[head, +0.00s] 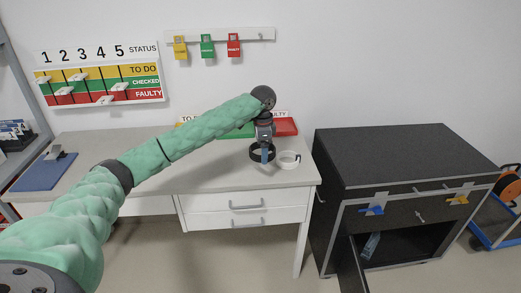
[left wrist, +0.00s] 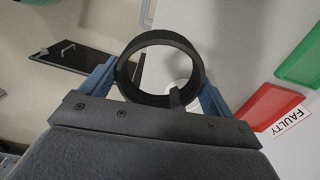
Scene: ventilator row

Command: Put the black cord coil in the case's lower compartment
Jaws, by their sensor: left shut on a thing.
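The black cord coil (head: 252,154) is a dark ring held between the blue fingers of my left gripper (head: 265,153), over the right end of the desk. In the left wrist view the coil (left wrist: 124,76) spans between the two fingers, with a small tab on its near side. A white round item with a handle-like loop (head: 289,161) is just right of the coil. The black case (head: 398,150) stands at the right. Its lower compartment (head: 405,246) is open, its door (head: 352,268) swung outward, and a clear bluish item (head: 371,245) is inside. My right gripper is not in view.
Green (head: 236,131) and red (head: 286,127) trays lie at the desk's back. A blue mat (head: 44,174) lies at the desk's left end. A narrow gap separates desk and case. Blue (head: 373,209) and yellow (head: 458,201) latches are on the case front. The case top is clear.

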